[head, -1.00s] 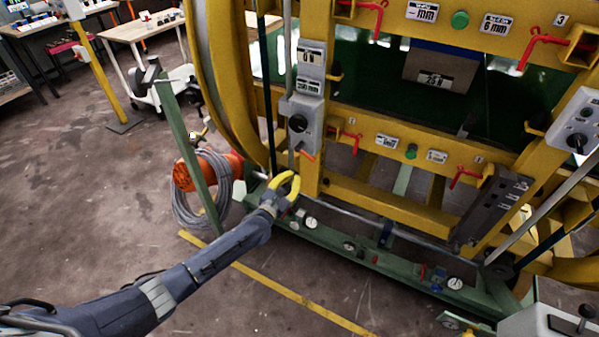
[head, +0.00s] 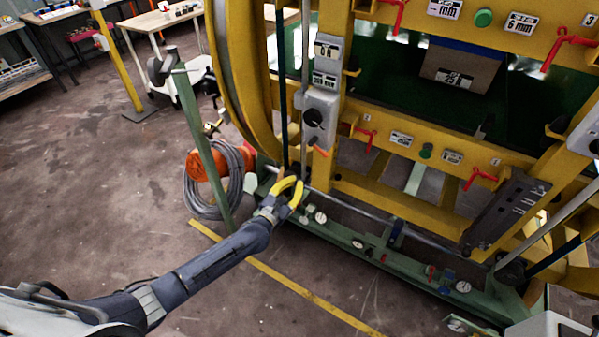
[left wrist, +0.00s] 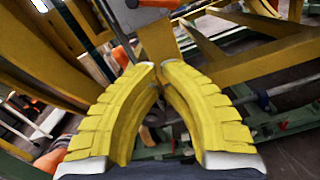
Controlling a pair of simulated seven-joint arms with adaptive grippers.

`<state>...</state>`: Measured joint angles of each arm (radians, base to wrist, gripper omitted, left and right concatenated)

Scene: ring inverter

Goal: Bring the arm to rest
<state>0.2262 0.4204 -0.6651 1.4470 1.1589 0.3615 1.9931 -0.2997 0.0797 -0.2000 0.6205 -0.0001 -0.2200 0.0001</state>
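My left arm (head: 205,270) comes in from the lower left in the head view. Its left gripper (head: 297,182) has two curved yellow fingers and is in front of the lower left corner of the yellow ring frame (head: 350,190). In the left wrist view, the fingers of the left gripper (left wrist: 159,66) curve in until their tips almost meet. Nothing shows held between them. The gripper appears apart from the frame, though the exact gap is hard to tell. My right gripper is not in view.
The green base rail (head: 345,237) with small gauges runs below the gripper. A green post (head: 207,155), a grey cable coil (head: 222,185) and an orange reel (head: 205,165) stand to its left. A control box (head: 318,115) is above. The floor at left is open.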

